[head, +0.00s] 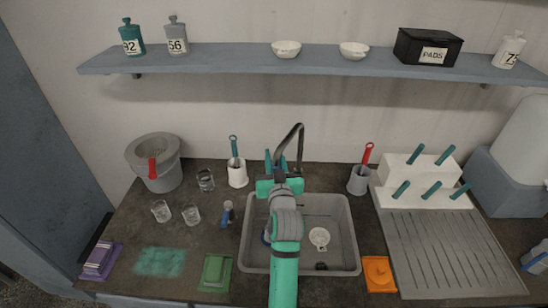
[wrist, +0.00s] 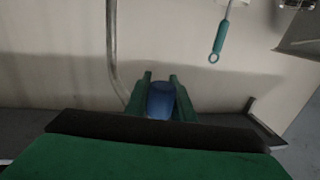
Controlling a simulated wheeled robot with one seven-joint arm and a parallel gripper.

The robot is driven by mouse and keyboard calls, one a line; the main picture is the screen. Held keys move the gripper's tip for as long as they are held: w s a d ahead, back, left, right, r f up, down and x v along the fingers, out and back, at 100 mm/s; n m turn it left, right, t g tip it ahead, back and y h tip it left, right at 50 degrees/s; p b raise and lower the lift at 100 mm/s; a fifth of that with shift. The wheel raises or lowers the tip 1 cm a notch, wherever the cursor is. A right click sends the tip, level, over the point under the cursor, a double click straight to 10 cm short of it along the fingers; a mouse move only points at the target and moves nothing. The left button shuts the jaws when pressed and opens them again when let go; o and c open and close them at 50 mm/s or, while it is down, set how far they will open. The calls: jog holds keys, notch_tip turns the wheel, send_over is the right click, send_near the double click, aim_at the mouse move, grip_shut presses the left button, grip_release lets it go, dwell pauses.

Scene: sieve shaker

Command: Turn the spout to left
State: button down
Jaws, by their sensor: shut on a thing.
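The dark curved spout (head: 298,128) rises behind the sink (head: 345,235) and arches over to the left of its upright in the head view. Its grey tube stands left of the fingers in the wrist view (wrist: 113,45). My gripper (wrist: 160,80) is at the tap, with its green fingers shut on a blue piece (wrist: 160,101). I cannot tell whether this piece belongs to the spout or is a separate handle. In the head view my gripper (head: 276,165) and arm cover the tap's base and part of the sink.
A white cup (head: 319,238) lies in the sink. A white holder with a teal-handled brush (head: 237,172) stands left of the tap, and a grey holder (head: 358,180) with a red handle stands right. Glasses (head: 205,180) and a bucket (head: 157,168) are further left. A shelf (head: 220,62) runs above.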

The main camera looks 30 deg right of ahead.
jog(key=shift+s+d+r, duration=0.15)
jog(key=shift+s+d, duration=0.05)
jog(key=shift+d, duration=0.3)
jog(key=c, duration=1.5)
grip_release()
jog(key=shift+w+a, duration=0.1)
jog(key=shift+a, duration=0.2)
jog(key=v, duration=1)
jog(key=shift+s+a, duration=0.15)
jog(key=shift+s, duration=0.15)
